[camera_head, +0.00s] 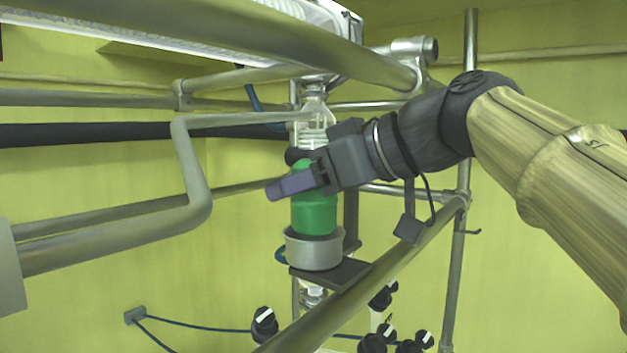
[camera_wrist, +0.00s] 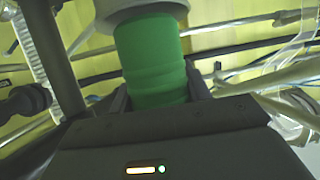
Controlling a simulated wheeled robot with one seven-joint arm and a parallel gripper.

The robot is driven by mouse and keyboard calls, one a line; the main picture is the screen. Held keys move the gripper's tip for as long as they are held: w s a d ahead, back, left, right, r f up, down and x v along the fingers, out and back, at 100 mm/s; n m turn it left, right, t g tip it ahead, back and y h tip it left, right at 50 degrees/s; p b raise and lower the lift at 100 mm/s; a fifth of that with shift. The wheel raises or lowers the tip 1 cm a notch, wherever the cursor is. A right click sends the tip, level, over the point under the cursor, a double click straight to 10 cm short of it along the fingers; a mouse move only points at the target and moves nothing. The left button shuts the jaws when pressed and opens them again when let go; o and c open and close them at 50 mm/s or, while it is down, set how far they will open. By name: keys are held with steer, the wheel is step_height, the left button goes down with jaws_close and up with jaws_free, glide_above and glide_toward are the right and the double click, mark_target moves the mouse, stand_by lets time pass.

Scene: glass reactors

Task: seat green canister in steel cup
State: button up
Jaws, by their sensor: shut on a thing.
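The green canister (camera_head: 314,212) stands upright with its lower end at the mouth of the steel cup (camera_head: 314,252). From the head view I cannot tell how deep its base sits, because the cup wall hides it. The cup rests on a dark flat plate (camera_head: 345,274). My gripper (camera_head: 292,186) is shut on the upper part of the canister, reaching in from the right. In the wrist view the green canister (camera_wrist: 152,62) lies between the fingers, and the cup (camera_wrist: 135,12) shows at its far end at the top edge.
A thick steel rail (camera_head: 400,250) runs diagonally just right of the plate. A bent pipe (camera_head: 192,175) stands to the left, and a large pipe (camera_head: 250,35) crosses above. Glassware (camera_head: 314,115) is behind the gripper. Several black knobs (camera_head: 264,322) sit below.

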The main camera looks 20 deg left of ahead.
steer(key=shift+f, duration=1.25)
stand_by(1.3)
steer(key=o, duration=1.1)
steer(key=shift+o, duration=0.3)
steer(key=shift+d, duration=0.15)
steer(key=v, duration=0.6)
steer(key=shift+d+r, duration=0.2)
steer(key=shift+d, duration=0.15)
stand_by(0.8)
steer(key=shift+s, duration=0.15)
steer(key=f+v, duration=0.2)
steer(key=v, duration=0.8)
steer(key=shift+s+d+r, duration=0.2)
steer(key=shift+s+d, duration=0.15)
steer(key=shift+d, duration=0.2)
stand_by(0.4)
